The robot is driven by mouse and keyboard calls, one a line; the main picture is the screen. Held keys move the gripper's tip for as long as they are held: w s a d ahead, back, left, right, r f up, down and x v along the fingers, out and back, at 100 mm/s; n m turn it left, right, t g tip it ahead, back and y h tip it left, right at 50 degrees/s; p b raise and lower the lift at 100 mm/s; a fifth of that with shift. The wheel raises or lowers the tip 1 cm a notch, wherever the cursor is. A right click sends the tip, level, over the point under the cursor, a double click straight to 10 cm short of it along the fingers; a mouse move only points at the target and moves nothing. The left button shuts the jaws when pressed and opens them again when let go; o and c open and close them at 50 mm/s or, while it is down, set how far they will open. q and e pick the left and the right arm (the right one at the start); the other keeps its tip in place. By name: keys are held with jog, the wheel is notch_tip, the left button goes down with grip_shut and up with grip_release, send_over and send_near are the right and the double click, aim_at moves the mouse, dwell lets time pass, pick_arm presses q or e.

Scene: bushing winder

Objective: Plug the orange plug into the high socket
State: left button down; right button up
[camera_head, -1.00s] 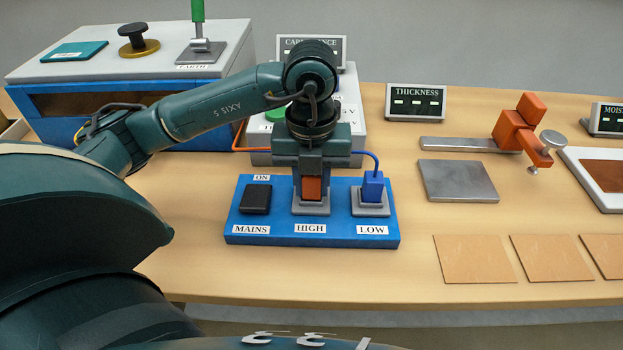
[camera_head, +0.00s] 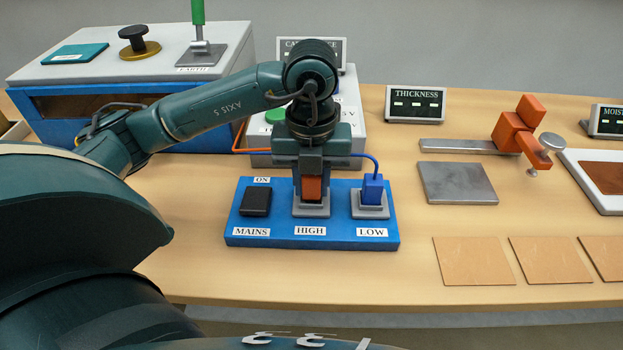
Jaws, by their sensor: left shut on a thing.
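The orange plug (camera_head: 312,188) is held upright between the fingers of my left gripper (camera_head: 311,190), which is shut on it. The plug stands at the grey high socket (camera_head: 312,211), above the HIGH label on the blue panel (camera_head: 270,241). Its lower end meets the socket's top in the picture; how deep it sits I cannot tell. The blue plug (camera_head: 373,188) stands in the low socket (camera_head: 371,212) to the right. My right gripper is not in view.
The black mains switch (camera_head: 256,200) is left of the high socket. A grey instrument box (camera_head: 262,158) stands behind the panel, with the orange cable (camera_head: 252,151) passing in front. A metal plate (camera_head: 457,182) and several tan sheets (camera_head: 473,261) lie to the right.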

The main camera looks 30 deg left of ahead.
pick_arm(q)
jog(key=shift+r+p, duration=0.55)
jog(key=shift+r, duration=0.3)
jog(key=shift+r+p, duration=0.85)
jog(key=shift+r, duration=0.35)
